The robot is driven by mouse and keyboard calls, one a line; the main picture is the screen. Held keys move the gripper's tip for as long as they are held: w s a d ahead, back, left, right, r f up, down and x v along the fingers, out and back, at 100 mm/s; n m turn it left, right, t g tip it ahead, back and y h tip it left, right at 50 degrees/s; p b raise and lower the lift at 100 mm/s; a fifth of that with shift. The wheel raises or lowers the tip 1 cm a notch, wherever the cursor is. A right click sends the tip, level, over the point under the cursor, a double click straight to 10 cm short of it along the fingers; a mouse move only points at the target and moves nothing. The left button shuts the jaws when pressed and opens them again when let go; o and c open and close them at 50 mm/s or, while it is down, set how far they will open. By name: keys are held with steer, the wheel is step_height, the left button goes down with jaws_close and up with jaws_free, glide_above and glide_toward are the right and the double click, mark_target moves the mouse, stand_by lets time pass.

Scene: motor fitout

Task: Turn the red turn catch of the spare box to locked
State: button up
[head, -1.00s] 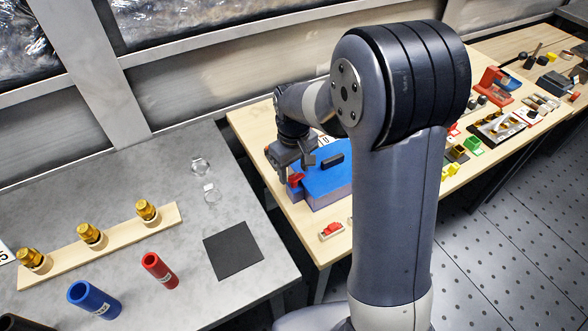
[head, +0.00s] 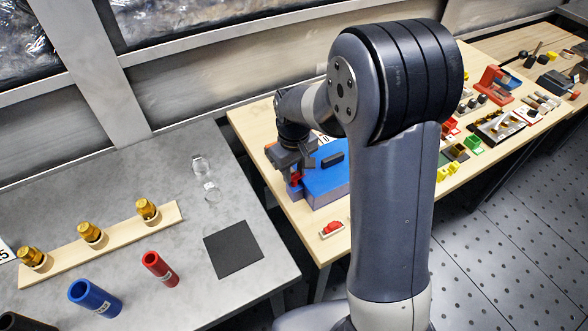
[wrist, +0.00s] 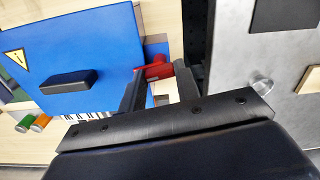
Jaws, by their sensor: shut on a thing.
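The spare box is blue with a black handle on its lid (head: 325,183) and stands near the left end of the wooden bench. It also fills the upper left of the wrist view (wrist: 100,35). Its red turn catch (wrist: 154,71) is at the box's edge, partly hidden by my fingers. In the head view a bit of the red catch (head: 296,179) shows under my gripper. My gripper (wrist: 162,88) is shut on the catch, one finger on each side of it. The catch's exact angle and any lock mark cannot be read.
A grey table (head: 130,165) to the left holds brass fittings on a wooden strip, a blue and a red tube, and a black mat (head: 233,249). A small red part on a plate (head: 331,229) lies in front of the box. Small parts fill the bench's right side.

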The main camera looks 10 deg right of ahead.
mark_target(294, 174)
steer(key=shift+m, duration=0.9)
steer(key=o, duration=1)
step_height(294, 174, up, 11)
steer(key=shift+f+b, duration=0.1)
steer(key=shift+b, duration=0.55)
steer(key=shift+f, duration=0.1)
step_height(294, 174, down, 11)
steer(key=shift+r+p, duration=0.1)
steer(key=shift+p, duration=0.35)
steer(key=shift+r+n, duration=0.1)
steer(key=shift+n, duration=0.3)
